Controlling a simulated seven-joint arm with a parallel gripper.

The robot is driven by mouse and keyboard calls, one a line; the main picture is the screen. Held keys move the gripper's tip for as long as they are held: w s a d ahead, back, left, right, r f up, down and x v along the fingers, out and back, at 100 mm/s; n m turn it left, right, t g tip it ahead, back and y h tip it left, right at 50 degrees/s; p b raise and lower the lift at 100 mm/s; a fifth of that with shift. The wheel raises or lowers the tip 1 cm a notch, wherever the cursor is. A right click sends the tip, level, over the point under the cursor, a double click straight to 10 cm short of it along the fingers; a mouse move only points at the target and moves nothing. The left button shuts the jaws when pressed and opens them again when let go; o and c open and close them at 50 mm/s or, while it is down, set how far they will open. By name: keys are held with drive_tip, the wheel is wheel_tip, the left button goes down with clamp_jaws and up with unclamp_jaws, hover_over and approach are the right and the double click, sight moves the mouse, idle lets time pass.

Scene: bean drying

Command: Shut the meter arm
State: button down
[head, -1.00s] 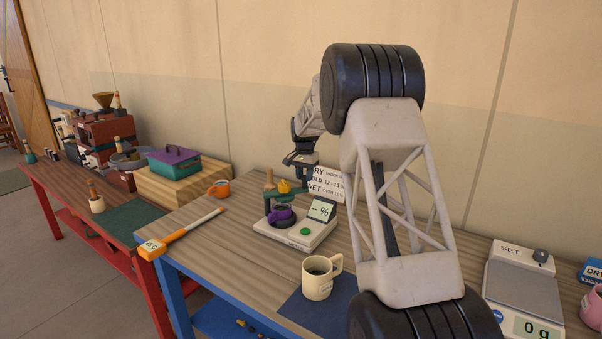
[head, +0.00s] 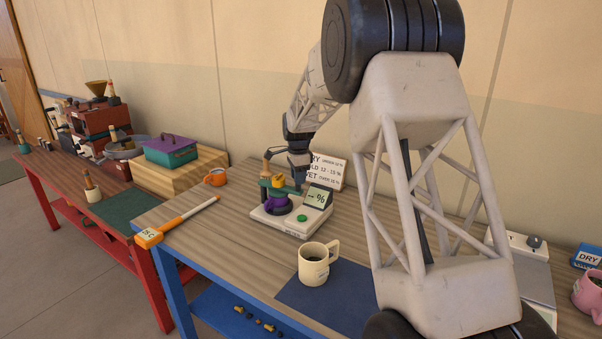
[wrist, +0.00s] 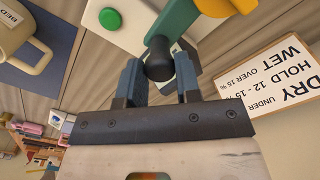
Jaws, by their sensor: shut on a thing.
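The moisture meter (head: 288,221) is a pale box on the table with a screen (head: 318,197) reading "--%" and a green button (head: 302,218). A purple cup (head: 276,205) sits on its left end. The dark teal meter arm (head: 285,190), with a yellow piece (head: 278,181), lies over the cup; I cannot tell whether it is fully down. In the wrist view, my gripper (wrist: 160,72) has its fingers on both sides of the dark knob (wrist: 157,56) on the meter arm (wrist: 162,24), shut on it. The head view partly hides this grip.
An orange-handled tool (head: 176,224) and an orange cup (head: 216,177) lie to the left. A sign (wrist: 275,90) stands close behind the meter. A scale (head: 530,250) is at right.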

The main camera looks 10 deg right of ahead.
drive_tip(key=shift+s+a+r+m, duration=0.1)
drive_tip(key=shift+s+a+m, duration=0.35)
drive_tip(key=shift+s+m, duration=0.05)
drive_tip(key=c, duration=0.8)
unclamp_jaws()
drive_tip(key=shift+r, duration=3.9)
